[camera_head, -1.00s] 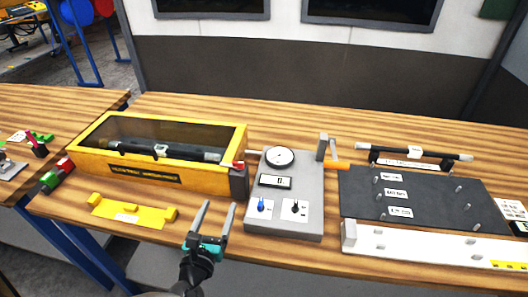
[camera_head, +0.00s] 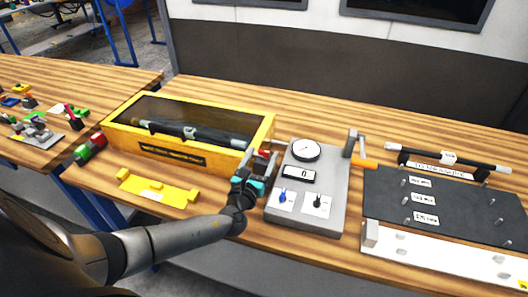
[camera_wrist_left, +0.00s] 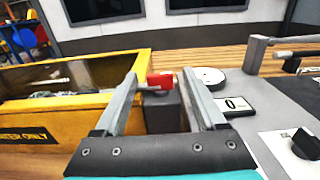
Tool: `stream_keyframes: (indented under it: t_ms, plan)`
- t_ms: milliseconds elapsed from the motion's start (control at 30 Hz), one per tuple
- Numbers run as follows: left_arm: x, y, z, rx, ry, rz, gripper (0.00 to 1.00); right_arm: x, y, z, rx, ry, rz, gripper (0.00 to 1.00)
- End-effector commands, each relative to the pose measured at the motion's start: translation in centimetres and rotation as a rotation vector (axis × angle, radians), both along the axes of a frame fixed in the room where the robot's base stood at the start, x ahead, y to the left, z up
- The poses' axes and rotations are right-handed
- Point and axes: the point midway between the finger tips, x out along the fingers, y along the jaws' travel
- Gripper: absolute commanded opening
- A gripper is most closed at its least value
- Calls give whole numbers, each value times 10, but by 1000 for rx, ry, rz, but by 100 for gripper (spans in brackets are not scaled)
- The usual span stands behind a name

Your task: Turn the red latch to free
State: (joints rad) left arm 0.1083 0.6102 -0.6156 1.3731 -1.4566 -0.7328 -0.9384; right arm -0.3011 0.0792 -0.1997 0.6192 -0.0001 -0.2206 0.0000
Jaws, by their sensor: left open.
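The red latch (camera_head: 265,153) sits at the right front corner of the yellow box (camera_head: 131,141). In the left wrist view the red latch (camera_wrist_left: 160,79) rests on top of a dark grey block (camera_wrist_left: 162,112), between my finger lines. My left gripper (camera_head: 264,158) is open around the latch area, with a finger on either side in the wrist view (camera_wrist_left: 160,84). I cannot tell whether either finger touches the latch. In the head view the fingers partly hide the latch and its block. My right gripper is not in view.
A grey gauge panel (camera_head: 316,212) with a dial, display, two knobs and an orange-handled crank stands close right of the gripper. A yellow bracket (camera_head: 157,191) lies in front of the box. A dark plate with pegs (camera_head: 450,205) is further right.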

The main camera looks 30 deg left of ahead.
Motion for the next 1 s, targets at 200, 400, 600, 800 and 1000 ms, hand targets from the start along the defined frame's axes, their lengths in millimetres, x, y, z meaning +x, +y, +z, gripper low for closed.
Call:
stream_keyframes:
  t_ms: [200,400,600,800,1000]
  plan:
    - [19,5,0,1,-1,0,72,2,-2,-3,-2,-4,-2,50]
    - [23,6,0,0,0,0,72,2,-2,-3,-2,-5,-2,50]
    - [23,6,0,0,0,0,70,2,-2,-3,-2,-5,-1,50]
    - [23,6,0,0,0,0,48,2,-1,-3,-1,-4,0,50]
    - [23,6,0,0,0,0,25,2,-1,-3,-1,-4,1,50]
